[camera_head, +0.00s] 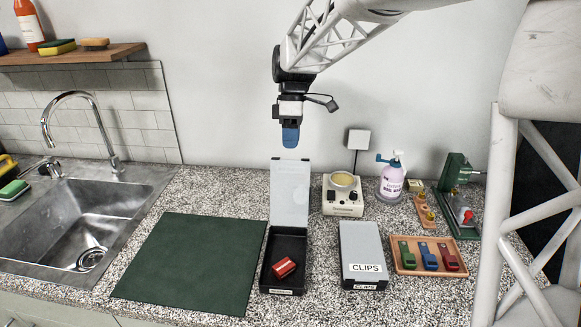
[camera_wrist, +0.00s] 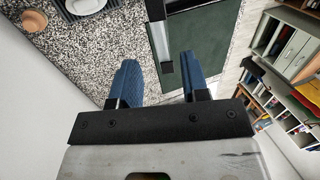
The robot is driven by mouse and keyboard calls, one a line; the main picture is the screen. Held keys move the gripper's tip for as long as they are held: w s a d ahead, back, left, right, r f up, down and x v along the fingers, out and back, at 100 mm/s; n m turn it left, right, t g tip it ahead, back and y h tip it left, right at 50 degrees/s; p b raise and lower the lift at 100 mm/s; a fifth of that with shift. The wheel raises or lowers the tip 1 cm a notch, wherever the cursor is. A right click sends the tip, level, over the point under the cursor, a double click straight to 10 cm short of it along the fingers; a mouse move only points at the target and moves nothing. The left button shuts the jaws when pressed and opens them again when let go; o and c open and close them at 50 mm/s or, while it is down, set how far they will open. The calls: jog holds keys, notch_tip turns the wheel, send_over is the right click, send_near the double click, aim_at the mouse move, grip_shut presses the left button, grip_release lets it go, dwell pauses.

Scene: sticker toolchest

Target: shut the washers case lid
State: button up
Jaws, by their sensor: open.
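The open case (camera_head: 287,235) stands on the counter with its grey lid (camera_head: 290,193) raised about upright at the back. Its front label is too small to read; I take it as the washers case, since the other case reads CLIPS. A red item (camera_head: 284,267) lies inside its black tray. My gripper (camera_head: 290,143) is above the lid's top edge, apart from it, with its blue fingers pointing down. In the wrist view, my gripper (camera_wrist: 159,64) is open and empty, and the lid (camera_wrist: 158,38) shows nearly edge-on beyond the gap between the fingers.
The shut CLIPS case (camera_head: 362,250) stands to the right. A dark green mat (camera_head: 195,262) lies to the left, beside the sink (camera_head: 75,225).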

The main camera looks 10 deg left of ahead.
aim_at(290, 167)
jog(key=shift+x, duration=3.85)
grip_shut()
